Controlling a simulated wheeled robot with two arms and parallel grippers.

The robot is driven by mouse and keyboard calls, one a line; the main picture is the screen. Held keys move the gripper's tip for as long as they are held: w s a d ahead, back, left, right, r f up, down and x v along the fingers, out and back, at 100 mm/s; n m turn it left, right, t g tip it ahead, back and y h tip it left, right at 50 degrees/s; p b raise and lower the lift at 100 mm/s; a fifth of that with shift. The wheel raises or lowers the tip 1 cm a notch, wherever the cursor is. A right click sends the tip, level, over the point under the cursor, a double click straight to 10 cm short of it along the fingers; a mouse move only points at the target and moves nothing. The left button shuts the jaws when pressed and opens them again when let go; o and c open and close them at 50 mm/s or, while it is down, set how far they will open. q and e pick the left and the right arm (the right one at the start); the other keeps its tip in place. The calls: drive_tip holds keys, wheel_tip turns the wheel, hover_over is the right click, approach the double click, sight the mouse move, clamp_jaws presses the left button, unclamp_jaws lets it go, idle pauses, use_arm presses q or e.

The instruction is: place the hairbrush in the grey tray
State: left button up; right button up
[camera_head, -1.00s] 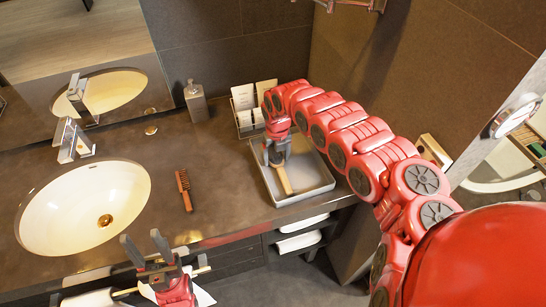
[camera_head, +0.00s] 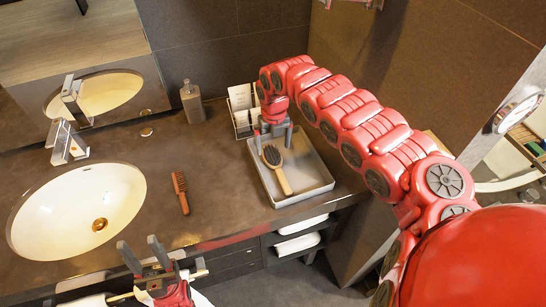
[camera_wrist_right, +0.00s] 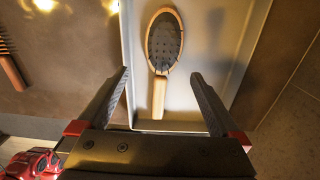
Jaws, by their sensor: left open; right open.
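The hairbrush (camera_head: 276,168), with a wooden handle and dark oval bristle pad, lies bristles up in the grey tray (camera_head: 318,178). In the right wrist view the hairbrush (camera_wrist_right: 164,50) lies inside the tray (camera_wrist_right: 215,45), its handle pointing toward the gripper. My right gripper (camera_head: 272,135) is open and empty above the back of the tray; its fingers (camera_wrist_right: 160,98) are apart on both sides of the handle in the wrist view, not touching it. My left gripper (camera_head: 146,258) is open at the counter's front edge, clear of the tray.
A brown comb (camera_head: 181,192) lies on the dark counter between the sink (camera_head: 80,212) and the tray. A soap dispenser (camera_head: 193,102) and a card holder (camera_head: 242,108) stand at the back. Rolled towels (camera_head: 298,243) sit on the shelf below.

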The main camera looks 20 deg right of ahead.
sight(273, 158)
wheel_tip(273, 158, up, 6)
drive_tip(key=shift+f+b, duration=0.25)
drive_tip(key=shift+b, duration=0.55)
